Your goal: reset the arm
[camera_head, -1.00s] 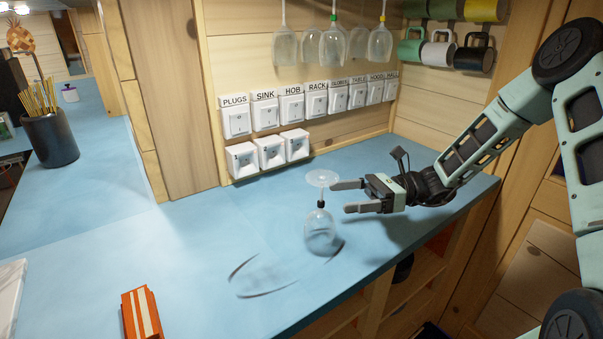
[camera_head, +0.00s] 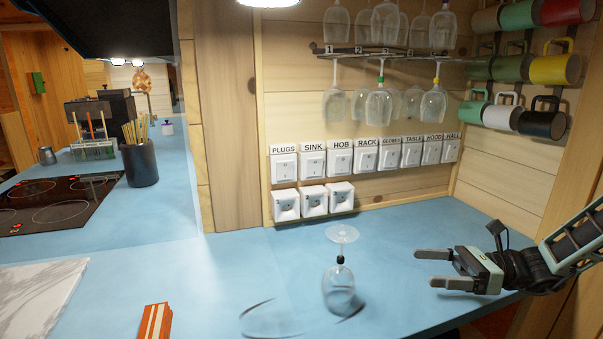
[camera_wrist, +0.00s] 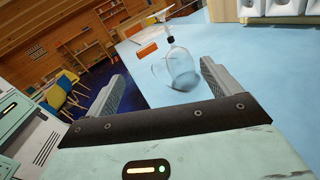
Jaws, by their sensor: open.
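My gripper (camera_head: 432,268) is open and empty, held over the right end of the blue counter (camera_head: 240,262). Its two fingers point left in the head view, and they also show in the wrist view (camera_wrist: 160,85). A wine glass (camera_head: 338,290) with a black band on its stem stands upside down on the counter, to the left of the fingers and apart from them. The glass also shows in the wrist view (camera_wrist: 180,68), beyond and between the fingers.
Glasses hang from a rack (camera_head: 385,50) above labelled switches (camera_head: 340,160). Mugs (camera_head: 510,112) hang at the right wall. An orange striped block (camera_head: 155,321) and a marble board (camera_head: 35,297) lie at the front left. A hob (camera_head: 58,203) and a pot of sticks (camera_head: 139,163) are farther left.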

